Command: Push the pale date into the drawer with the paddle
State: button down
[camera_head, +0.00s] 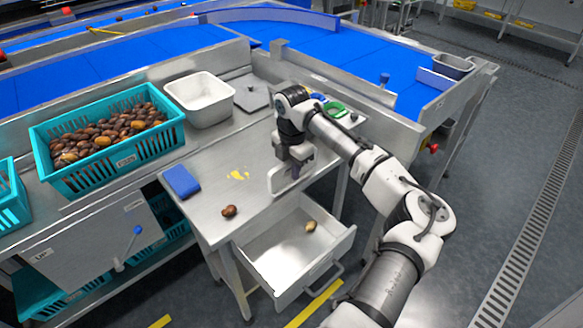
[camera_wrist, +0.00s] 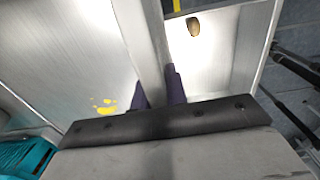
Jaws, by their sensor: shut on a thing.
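The pale date (camera_head: 311,226) lies on the floor of the open drawer (camera_head: 268,254), toward its right side. It also shows in the wrist view (camera_wrist: 193,27), near the top. My gripper (camera_head: 294,172) is low over the right part of the steel table, beside the drawer's back edge. It is shut on the paddle (camera_head: 277,183), a light grey plate held upright close to the tabletop. The paddle is apart from the date. In the wrist view, a wide grey plate with a black bolted strip fills the bottom and hides part of my purple fingers (camera_wrist: 158,92).
A dark date (camera_head: 229,211) sits near the table's front edge. A blue block (camera_head: 181,182) lies to its left. Yellow smears (camera_head: 238,174) mark the tabletop (camera_head: 215,185). A teal crate of dates (camera_head: 150,145) and a white bin (camera_head: 200,100) stand behind left.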

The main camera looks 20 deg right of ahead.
jog(key=shift+r+p, duration=1.55)
jog(key=shift+r, duration=0.4)
